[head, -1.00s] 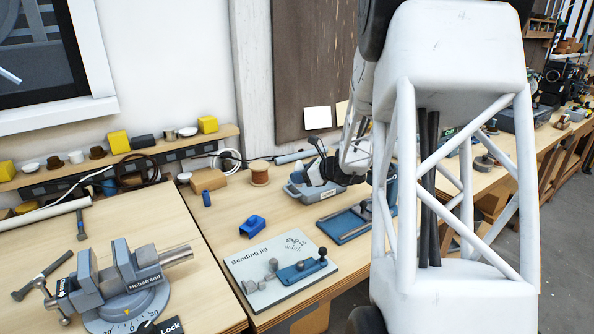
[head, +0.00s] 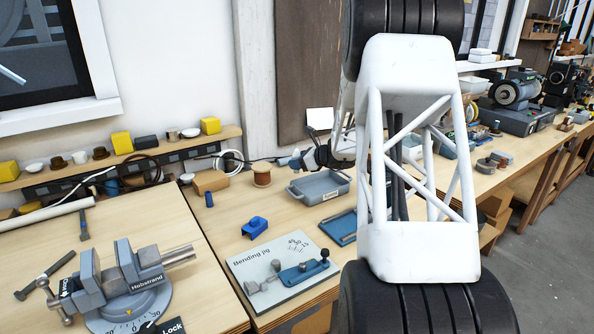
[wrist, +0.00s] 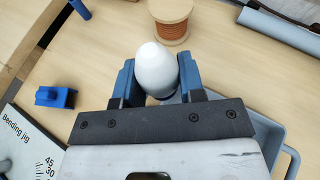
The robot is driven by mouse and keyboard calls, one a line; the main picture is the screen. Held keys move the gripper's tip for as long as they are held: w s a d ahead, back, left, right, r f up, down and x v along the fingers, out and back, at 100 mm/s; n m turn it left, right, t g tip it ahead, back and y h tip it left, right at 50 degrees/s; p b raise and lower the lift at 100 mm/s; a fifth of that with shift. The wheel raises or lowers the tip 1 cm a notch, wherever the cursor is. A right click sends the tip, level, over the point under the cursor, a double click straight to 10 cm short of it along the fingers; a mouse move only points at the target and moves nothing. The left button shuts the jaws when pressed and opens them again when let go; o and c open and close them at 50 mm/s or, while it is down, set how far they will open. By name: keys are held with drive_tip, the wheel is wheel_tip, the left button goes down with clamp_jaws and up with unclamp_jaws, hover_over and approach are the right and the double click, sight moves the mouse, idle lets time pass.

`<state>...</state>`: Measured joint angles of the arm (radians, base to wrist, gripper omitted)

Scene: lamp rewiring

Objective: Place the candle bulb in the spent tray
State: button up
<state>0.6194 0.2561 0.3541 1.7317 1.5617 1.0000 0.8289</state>
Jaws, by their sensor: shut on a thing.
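The candle bulb (wrist: 156,70) is white and rounded, and sits between the blue fingers of my gripper (wrist: 157,82) in the wrist view. My gripper is shut on it. In the head view my gripper (head: 296,160) is above and behind the left end of a grey-blue tray (head: 331,199) with a small label too small to read. The tray's inside looks empty where it shows. In the wrist view part of the tray (wrist: 290,152) shows at the lower right, with the rest hidden behind my gripper.
A copper wire spool (head: 262,177) stands left of the tray, near a cardboard box (head: 210,182). A blue part (head: 254,227) and the bending jig board (head: 252,282) lie nearer. A vise (head: 128,280) stands on the left bench. My arm hides part of the right bench.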

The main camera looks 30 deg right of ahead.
sight(297, 173)
drive_tip(key=shift+w+d, duration=0.1)
drive_tip(key=shift+w, duration=0.1)
drive_tip(key=shift+f, duration=1.75)
drive_tip(key=shift+f, duration=0.65)
drive_tip(key=o, duration=0.9)
drive_tip(key=shift+r, duration=0.1)
